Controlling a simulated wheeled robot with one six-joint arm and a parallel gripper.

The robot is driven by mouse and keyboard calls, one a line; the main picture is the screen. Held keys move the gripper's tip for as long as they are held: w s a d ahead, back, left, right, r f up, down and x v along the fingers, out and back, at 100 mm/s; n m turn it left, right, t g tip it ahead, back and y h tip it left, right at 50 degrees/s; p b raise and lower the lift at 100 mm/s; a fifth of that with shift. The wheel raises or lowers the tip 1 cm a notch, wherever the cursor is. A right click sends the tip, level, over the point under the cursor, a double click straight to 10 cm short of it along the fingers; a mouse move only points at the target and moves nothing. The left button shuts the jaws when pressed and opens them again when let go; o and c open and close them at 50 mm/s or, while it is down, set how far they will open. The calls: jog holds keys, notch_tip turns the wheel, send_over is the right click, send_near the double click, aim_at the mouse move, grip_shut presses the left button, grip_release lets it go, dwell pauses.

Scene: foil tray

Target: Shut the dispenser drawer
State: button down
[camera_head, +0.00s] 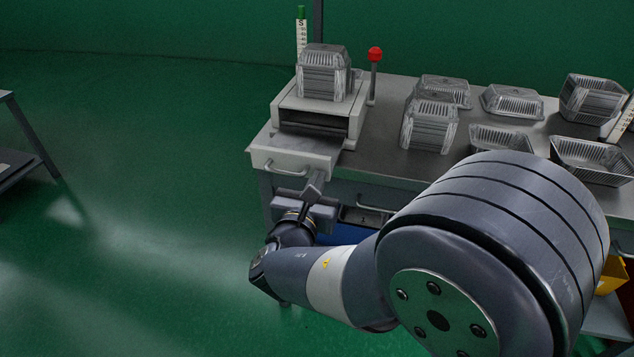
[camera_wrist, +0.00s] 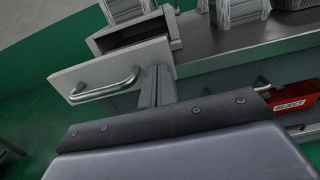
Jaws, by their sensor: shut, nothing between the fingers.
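The dispenser (camera_head: 360,119) is a light grey box on the left end of the metal table, with a stack of foil trays (camera_head: 322,84) on top. Its drawer (camera_head: 290,163) is pulled out toward me, past the table's front edge, with a bar handle on its front. In the wrist view the drawer front (camera_wrist: 112,72) is at upper left, with its handle (camera_wrist: 105,88) clear of my fingers. My gripper (camera_head: 313,188) is shut and empty. Its fingertips (camera_wrist: 157,72) are at the right end of the drawer front; I cannot tell if they touch it.
Stacks of foil trays (camera_head: 430,122) and single trays (camera_head: 512,101) stand on the table (camera_head: 385,154) to the right. A red-knobbed lever (camera_head: 374,72) stands beside the dispenser. A red reject bin (camera_wrist: 290,103) is below the tabletop.

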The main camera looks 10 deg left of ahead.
aim_at(333, 150)
jog(key=shift+w, duration=0.1)
jog(key=w, duration=0.4)
jog(key=w+b, duration=0.1)
jog(key=w, duration=0.4)
jog(key=w+d, duration=0.1)
jog(key=w, duration=0.3)
jog(key=shift+w, duration=0.15)
jog(key=shift+b, duration=0.3)
